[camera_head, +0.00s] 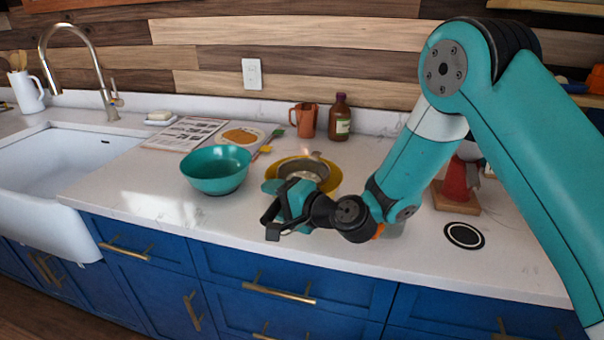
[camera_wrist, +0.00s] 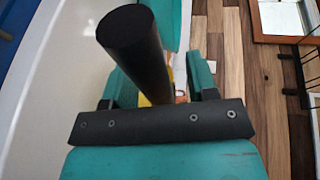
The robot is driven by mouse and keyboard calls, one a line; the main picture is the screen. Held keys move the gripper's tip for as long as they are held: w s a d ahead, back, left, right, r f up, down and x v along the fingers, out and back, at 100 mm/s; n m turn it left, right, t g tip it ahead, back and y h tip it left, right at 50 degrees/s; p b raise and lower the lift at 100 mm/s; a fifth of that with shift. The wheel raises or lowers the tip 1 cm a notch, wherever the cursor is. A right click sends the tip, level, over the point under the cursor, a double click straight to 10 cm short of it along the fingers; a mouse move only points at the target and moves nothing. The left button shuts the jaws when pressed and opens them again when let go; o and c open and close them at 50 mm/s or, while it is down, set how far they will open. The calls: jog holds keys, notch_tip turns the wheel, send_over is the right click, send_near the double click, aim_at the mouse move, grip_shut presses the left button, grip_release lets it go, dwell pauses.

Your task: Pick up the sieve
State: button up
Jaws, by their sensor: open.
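The sieve (camera_head: 303,168) looks like a grey metal bowl shape sitting in or on a yellow bowl (camera_head: 333,181) on the white counter. My gripper (camera_head: 272,222) is open on the near side of it, above the counter's front part, and my wrist partly covers the yellow bowl.
A teal bowl (camera_head: 216,170) stands left of the sieve. A terracotta jug (camera_head: 304,120) and a brown bottle (camera_head: 340,118) stand behind. An open book (camera_head: 185,132) lies near the sink (camera_head: 40,165). A black round mat (camera_head: 464,235) lies to the right. The front left counter is clear.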

jog(key=shift+w, duration=0.1)
jog(key=shift+c, duration=0.2)
grip_shut()
jog(key=shift+r, duration=0.15)
